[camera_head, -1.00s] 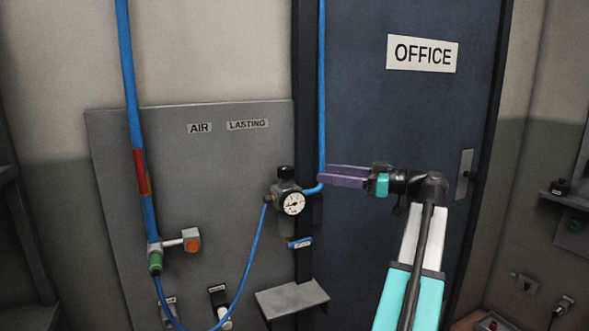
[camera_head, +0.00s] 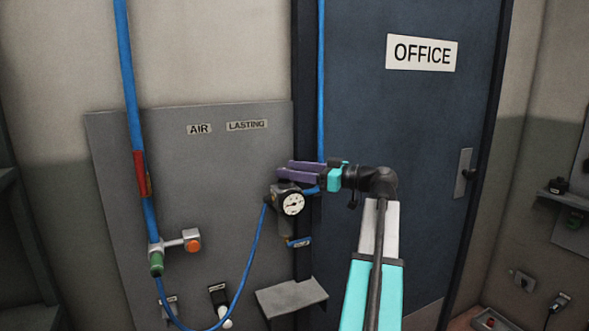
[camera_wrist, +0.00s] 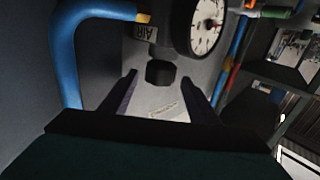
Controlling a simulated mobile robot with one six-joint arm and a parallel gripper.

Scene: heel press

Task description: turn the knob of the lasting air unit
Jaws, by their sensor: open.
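The lasting air unit (camera_head: 286,195) is a dark regulator with a round white gauge (camera_head: 292,204), mounted beside the blue door. Its black knob is on top; in the head view my fingers hide most of it. In the wrist view the black knob (camera_wrist: 160,73) shows between and slightly beyond my fingertips, with the gauge (camera_wrist: 207,25) close by. My gripper (camera_head: 284,170) has purple fingers, reaches in from the right and is open at the knob's height. I cannot tell whether either finger touches the knob.
A blue hose (camera_head: 322,90) runs down behind my fingers to the unit, and it shows large in the wrist view (camera_wrist: 63,60). A grey shelf (camera_head: 291,297) juts out below. A red-marked pipe with an orange button (camera_head: 193,245) stands left. The office door (camera_head: 400,130) is behind my arm.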

